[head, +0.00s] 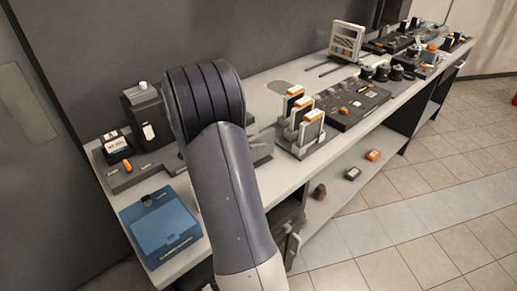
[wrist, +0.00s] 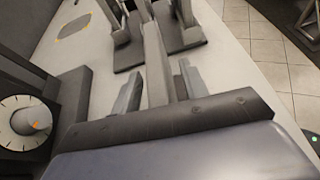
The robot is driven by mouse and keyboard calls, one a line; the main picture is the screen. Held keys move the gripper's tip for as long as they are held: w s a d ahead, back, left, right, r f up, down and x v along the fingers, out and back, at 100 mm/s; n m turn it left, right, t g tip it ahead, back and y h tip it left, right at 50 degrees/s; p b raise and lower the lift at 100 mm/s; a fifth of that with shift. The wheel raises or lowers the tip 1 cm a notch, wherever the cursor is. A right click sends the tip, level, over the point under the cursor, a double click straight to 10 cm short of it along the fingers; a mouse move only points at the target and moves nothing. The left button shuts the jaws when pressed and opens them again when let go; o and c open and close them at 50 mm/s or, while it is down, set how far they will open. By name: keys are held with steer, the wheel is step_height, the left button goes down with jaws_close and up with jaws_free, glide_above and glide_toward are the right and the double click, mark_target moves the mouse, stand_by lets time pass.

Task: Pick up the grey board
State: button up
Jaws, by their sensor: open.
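Upright boards (head: 311,131) with orange tops stand in dark bases on the bench in the head view, just right of my arm. In the wrist view a grey upright slab (wrist: 157,68) stands between my fingers, seen nearly edge-on; it appears to be the grey board, but I cannot tell for sure. My gripper (wrist: 160,88) is open, with one finger on each side of the slab. I see no clear contact. In the head view my arm hides most of the gripper and the bench behind it.
Dark bases with other uprights (wrist: 184,36) stand just beyond the slab. A blue case (head: 160,228) lies at the bench's near end. A dark panel (head: 352,103) lies beyond the boards. The floor (head: 430,215) is open to the right.

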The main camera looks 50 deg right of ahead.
jaws_close()
stand_by(0.4)
steer(key=shift+r, duration=0.1)
